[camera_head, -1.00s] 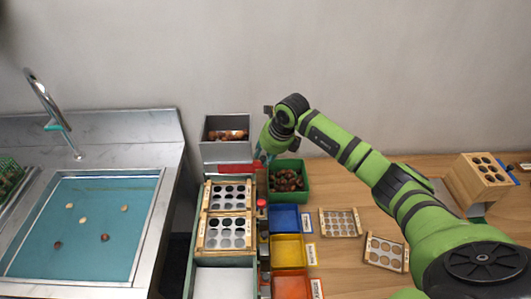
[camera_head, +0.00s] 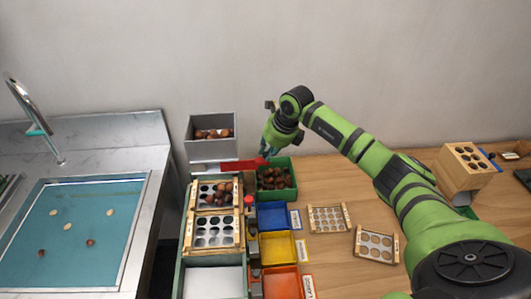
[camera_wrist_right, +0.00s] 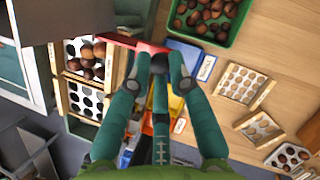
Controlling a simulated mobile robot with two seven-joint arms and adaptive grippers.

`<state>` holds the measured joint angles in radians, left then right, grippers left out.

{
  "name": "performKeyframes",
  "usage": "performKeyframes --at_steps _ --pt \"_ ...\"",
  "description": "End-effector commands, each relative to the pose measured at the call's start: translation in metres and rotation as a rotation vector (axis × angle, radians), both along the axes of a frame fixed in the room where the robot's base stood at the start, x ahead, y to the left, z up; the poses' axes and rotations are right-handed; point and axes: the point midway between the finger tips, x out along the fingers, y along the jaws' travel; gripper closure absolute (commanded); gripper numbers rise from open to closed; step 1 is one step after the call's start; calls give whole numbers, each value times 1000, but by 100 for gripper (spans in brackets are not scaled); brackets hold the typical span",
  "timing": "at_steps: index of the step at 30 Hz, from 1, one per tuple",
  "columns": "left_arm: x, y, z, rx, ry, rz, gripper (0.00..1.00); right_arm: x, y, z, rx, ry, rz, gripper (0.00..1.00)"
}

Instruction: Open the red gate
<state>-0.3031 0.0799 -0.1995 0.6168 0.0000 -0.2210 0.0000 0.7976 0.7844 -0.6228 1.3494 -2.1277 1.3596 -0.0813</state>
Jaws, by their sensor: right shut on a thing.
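The red gate (camera_head: 228,165) is a flat red bar below the front of the grey hopper (camera_head: 211,148), sticking out to the right. In the wrist view the red gate (camera_wrist_right: 132,42) reaches to my fingertips. My right gripper (camera_head: 266,152) is at the gate's right end, shut on it; the fingertips (camera_wrist_right: 160,62) show better in the wrist view. Several chestnuts (camera_head: 213,133) are in the hopper. More chestnuts (camera_head: 216,192) lie on the upper holed plate in front of the gate. My left gripper is in neither view.
A green crate of chestnuts (camera_head: 291,166) stands right beside the gripper. Blue (camera_head: 272,217), yellow (camera_head: 278,249) and orange (camera_head: 282,284) bins line the sorter's right side. Two loose holed plates lie on the table (camera_head: 345,275). A sink (camera_head: 70,240) is at left.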

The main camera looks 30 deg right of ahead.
Motion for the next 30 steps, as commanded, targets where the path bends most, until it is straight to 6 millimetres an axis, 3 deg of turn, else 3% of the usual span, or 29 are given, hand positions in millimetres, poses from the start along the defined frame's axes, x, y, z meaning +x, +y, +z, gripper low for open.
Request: performKeyframes --at_steps 1,2,14,30 --pt "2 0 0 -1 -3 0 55 1 0 1 0 -2 -1 76" --pt "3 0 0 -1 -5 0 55 1 0 1 0 -3 -1 69" --pt "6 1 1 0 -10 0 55 -1 -1 6 -1 -3 -1 69" --pt "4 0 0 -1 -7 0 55 -36 -14 98 -2 -6 -2 69"
